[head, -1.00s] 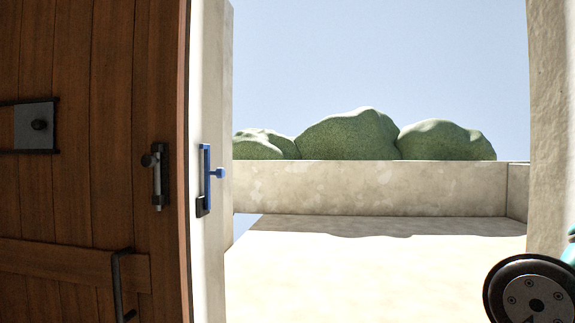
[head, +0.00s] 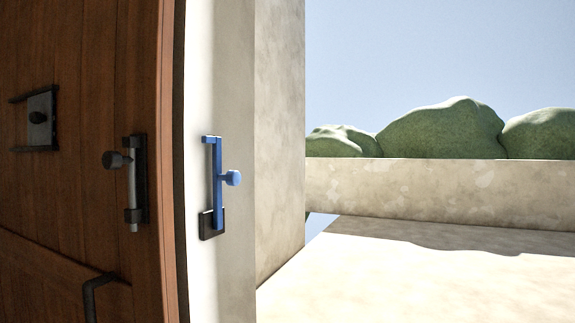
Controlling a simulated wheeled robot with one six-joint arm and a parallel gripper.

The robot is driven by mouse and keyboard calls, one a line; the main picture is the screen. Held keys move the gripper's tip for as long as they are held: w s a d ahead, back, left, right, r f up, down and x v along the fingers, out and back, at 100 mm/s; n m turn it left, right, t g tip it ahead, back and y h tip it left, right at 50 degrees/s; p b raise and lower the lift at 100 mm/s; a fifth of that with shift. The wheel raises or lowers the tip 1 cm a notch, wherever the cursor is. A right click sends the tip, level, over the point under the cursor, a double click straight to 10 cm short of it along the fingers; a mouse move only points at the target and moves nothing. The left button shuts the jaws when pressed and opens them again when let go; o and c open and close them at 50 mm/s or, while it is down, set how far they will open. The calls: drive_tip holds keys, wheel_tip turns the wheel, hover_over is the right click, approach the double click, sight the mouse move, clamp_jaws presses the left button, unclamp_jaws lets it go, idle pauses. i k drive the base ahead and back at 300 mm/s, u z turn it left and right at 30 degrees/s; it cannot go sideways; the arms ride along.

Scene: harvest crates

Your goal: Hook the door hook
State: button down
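A blue vertical bar with a round side knob, which looks like the door hook (head: 218,175), is mounted on the pale wall (head: 205,90). Its lower end meets a small black bracket (head: 212,225). To its left is the brown wooden door (head: 85,90). The door carries an upright grey metal bolt (head: 133,185) with a dark knob, close to its right edge. I cannot tell whether the bolt and the blue piece belong together; they are apart. My gripper is not in view.
Right of the wall's thick edge (head: 280,130) is an opening onto sunlit ground (head: 420,280), a low wall (head: 450,190) and green bushes (head: 445,128).

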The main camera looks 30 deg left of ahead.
sight(232, 178)
drive_tip(key=u, duration=0.15)
drive_tip(key=i, duration=0.7)
drive_tip(key=u, duration=0.85)
drive_tip(key=i, duration=0.65)
drive_tip(key=u, duration=0.55)
